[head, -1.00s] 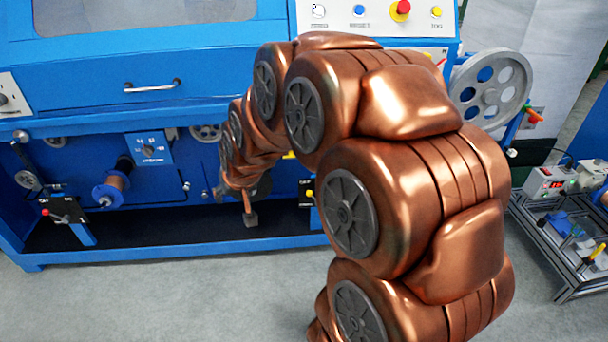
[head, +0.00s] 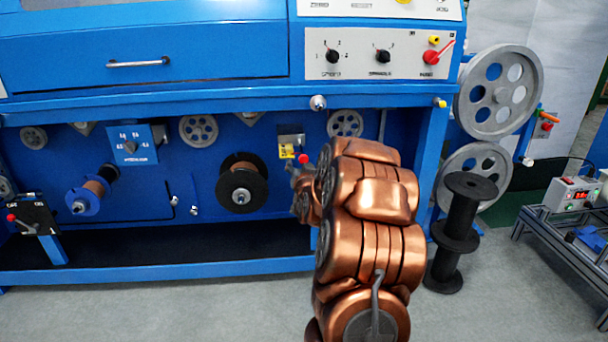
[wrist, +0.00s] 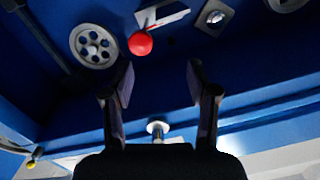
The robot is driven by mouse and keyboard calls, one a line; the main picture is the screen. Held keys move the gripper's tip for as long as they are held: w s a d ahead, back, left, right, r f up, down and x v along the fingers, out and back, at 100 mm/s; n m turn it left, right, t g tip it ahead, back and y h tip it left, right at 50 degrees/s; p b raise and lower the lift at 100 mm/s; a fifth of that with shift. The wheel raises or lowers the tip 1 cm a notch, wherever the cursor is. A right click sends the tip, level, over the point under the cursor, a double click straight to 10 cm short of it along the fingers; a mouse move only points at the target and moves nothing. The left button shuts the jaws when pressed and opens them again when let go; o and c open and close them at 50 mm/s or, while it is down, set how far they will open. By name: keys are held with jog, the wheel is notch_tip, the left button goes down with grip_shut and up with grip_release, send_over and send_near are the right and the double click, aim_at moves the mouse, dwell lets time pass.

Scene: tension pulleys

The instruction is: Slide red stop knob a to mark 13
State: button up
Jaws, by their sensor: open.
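A red stop knob (head: 304,158) shows in the head view beside a small yellow plate on the blue machine's front, just above the end of my arm. A round red knob (wrist: 140,43) shows in the wrist view, by a light metal plate. My gripper (wrist: 160,65) is open and empty. The knob appears just beyond and slightly left of the gap between its fingertips, apart from them. Another red knob (head: 11,217) sits on a black plate at the far left. I cannot read any mark 13 or knob label. My arm hides part of the panel.
A black spool (head: 240,185) and a copper-wound spool (head: 88,194) stick out of the machine front. A grey pulley (wrist: 93,46) lies left of the knob in the wrist view. A tall black spool stand (head: 458,235) stands right of my arm. Grey floor is clear in front.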

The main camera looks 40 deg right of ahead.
aim_at(304, 159)
jog(key=shift+m+h, duration=0.3)
jog(key=shift+h, duration=0.2)
jog(key=shift+w+d+f+b, duration=0.25)
jog(key=shift+w+d+b, duration=0.3)
jog(key=shift+d, duration=0.4)
jog(key=shift+w+d+f+b, duration=0.25)
jog(key=shift+w+d+b, duration=0.15)
jog(key=shift+w+d, duration=0.4)
jog(key=shift+w+d+f+b, duration=0.25)
jog(key=shift+w+d+b, duration=0.25)
jog(key=shift+d, duration=0.55)
jog(key=shift+b+x, duration=0.3)
jog(key=shift+x, duration=0.8)
jog(key=shift+r, duration=0.2)
grip_shut()
